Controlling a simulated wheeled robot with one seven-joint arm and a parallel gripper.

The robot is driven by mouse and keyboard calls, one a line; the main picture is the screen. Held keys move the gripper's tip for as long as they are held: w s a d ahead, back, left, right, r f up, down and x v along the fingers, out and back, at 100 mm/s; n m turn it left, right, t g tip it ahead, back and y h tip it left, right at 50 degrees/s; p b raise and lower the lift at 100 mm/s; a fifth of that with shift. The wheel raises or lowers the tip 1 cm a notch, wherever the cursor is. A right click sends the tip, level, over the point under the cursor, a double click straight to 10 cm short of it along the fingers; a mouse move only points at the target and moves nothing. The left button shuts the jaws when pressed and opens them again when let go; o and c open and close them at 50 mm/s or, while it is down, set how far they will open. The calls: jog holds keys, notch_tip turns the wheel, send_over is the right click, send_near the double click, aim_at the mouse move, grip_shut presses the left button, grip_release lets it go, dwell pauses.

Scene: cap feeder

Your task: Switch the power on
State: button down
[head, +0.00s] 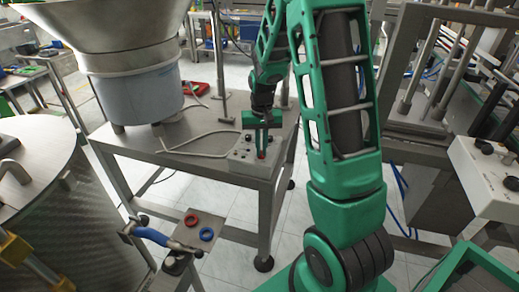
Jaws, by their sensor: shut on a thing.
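A small light control box (242,163) with dark knobs sits on the metal table, near its front edge. A small red switch (261,155) is on the right part of its top. My gripper (262,151) points down from above onto the box. Its fingers are shut on the red switch, which they partly cover. The switch's exact position, on or off, cannot be made out.
The metal table (215,135) carries a large steel bowl feeder (130,70) at left, with a pale cable lying beside the box. A small stand (195,222) with a red ring (192,220) and a blue ring (206,234) is in front. Another control panel (490,175) is at right.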

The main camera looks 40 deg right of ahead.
jog(key=m, duration=1)
jog(key=shift+w, duration=0.1)
jog(key=shift+a+m, duration=0.1)
jog(key=shift+m, duration=0.2)
dwell(0.3)
jog(key=c, duration=1.9)
grip_release()
jog(key=shift+o, duration=0.2)
jog(key=shift+r, duration=0.1)
notch_tip(320, 180, up, 11)
jog(key=shift+f, duration=0.2)
